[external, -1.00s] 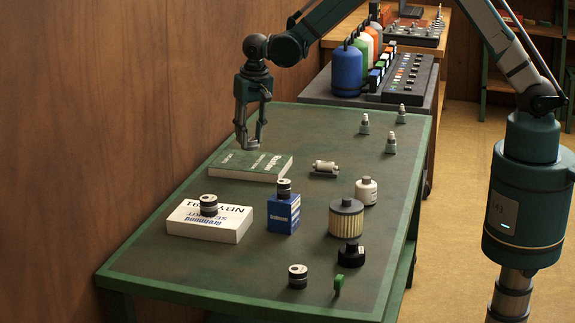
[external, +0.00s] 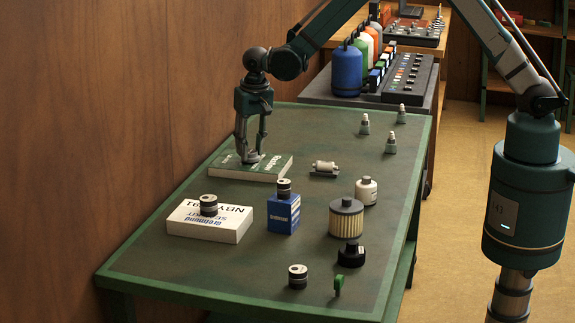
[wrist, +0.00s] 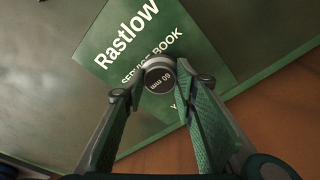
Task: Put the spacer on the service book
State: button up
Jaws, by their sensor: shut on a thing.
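The green service book (external: 270,168) lies flat on the far left part of the green table, and its cover lettering shows in the wrist view (wrist: 185,25). My gripper (external: 252,155) is over the left part of the book and shut on a grey spacer (external: 251,159). In the wrist view the spacer (wrist: 158,75) has a dark top marked "60 mm" and sits between the fingertips, over the cover. It is at or just above the cover; I cannot tell whether it touches.
Similar spacers stand on a white box (external: 195,229), on a blue box (external: 284,215) and on the bare table (external: 298,277). A filter (external: 346,218), a white bottle (external: 366,191) and a small metal part (external: 324,168) stand right of the book. The wooden wall is close on the left.

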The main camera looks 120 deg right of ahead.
aim_at(254, 154)
jog(key=shift+f, duration=0.1)
jog(key=o, duration=1)
notch_tip(254, 154, up, 12)
jog(key=a, duration=0.1)
jog(key=shift+a+p, duration=0.3)
jog(key=shift+a, duration=0.1)
dwell(0.6)
